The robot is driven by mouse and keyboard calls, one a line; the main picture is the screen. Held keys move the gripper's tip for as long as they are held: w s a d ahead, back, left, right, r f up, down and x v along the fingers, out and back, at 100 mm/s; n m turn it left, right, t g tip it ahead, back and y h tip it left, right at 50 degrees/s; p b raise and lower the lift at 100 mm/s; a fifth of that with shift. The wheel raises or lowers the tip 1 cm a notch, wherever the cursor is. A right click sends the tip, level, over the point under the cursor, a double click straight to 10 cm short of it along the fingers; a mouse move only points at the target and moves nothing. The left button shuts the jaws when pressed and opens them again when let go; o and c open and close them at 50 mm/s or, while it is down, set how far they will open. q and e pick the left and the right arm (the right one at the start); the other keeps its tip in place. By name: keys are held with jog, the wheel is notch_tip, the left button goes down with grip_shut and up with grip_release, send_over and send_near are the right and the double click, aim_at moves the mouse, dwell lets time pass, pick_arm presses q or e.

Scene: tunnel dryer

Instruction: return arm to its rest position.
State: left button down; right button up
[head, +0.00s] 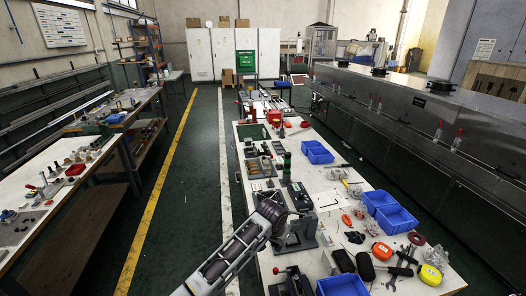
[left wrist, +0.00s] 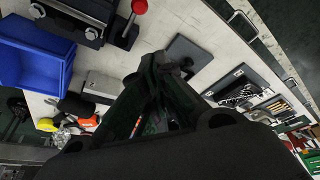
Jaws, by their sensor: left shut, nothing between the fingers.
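My left arm comes in from the bottom of the head view. My left gripper (head: 270,208) is over the near part of the long white workbench (head: 333,205), beside a dark grey bench device (head: 297,236). In the left wrist view my left gripper (left wrist: 160,68) has its dark fingers together, with nothing between them. Beyond the fingers is the white bench top with tools and a blue bin (left wrist: 32,55). I cannot tell how high the gripper is above the bench. My right gripper is in neither view.
Blue bins (head: 396,219), a yellow tape measure (head: 430,275) and several hand tools lie on the bench's right side. A dark green-topped post (head: 287,166) stands ahead of the gripper. A long metal machine (head: 420,125) is at right. The floor aisle (head: 190,190) at left is clear.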

pick_arm(q)
jog(key=s+a+n+y, duration=0.2)
jog(key=s+a+n, duration=0.2)
jog(key=s+a, duration=2.55)
notch_tip(320, 180, down, 34)
jog(key=a+r+g, duration=0.1)
jog(key=s+a+f, duration=0.2)
jog(key=s+f, duration=0.8)
jog(key=s, duration=0.1)
jog(key=s+a+f+g, duration=0.1)
jog(key=s+a+f, duration=0.1)
jog(key=s+f, duration=0.9)
jog(key=shift+s, duration=0.65)
dwell(0.7)
